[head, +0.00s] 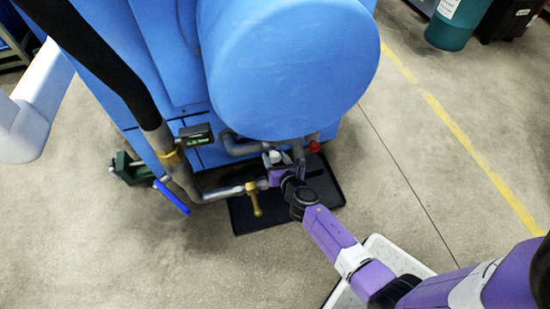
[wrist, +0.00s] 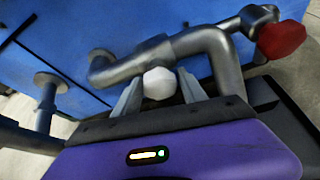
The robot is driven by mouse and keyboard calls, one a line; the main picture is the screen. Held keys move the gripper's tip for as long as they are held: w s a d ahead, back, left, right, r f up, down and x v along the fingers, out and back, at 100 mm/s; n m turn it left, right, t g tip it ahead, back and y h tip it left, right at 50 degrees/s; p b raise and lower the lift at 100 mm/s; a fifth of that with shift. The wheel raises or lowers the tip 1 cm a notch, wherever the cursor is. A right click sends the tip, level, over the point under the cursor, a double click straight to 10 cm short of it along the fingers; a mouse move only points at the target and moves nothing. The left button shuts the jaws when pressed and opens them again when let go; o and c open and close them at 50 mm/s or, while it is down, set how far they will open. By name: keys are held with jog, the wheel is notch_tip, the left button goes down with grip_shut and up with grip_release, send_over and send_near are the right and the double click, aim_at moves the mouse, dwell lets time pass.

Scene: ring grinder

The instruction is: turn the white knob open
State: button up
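The white knob (wrist: 159,83) is a small faceted white piece in the middle of the wrist view. My gripper (wrist: 160,88) has one finger on each side of it, with the knob between them. A narrow gap shows on the left of the knob and a smaller one on the right, so the fingers look open around it, not clamped. In the head view the white knob (head: 273,157) shows at the pipework below the blue drum, with my gripper (head: 278,170) right at it.
A grey pipe (wrist: 205,45) bends close behind the fingers. A red knob (wrist: 281,39) sits to its right. The blue machine (head: 290,70) overhangs the pipework. A yellow-handled valve (head: 254,198) is at left, above a black tray (head: 327,190).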

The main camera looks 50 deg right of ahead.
grip_shut()
jog(key=c, duration=0.9)
grip_release()
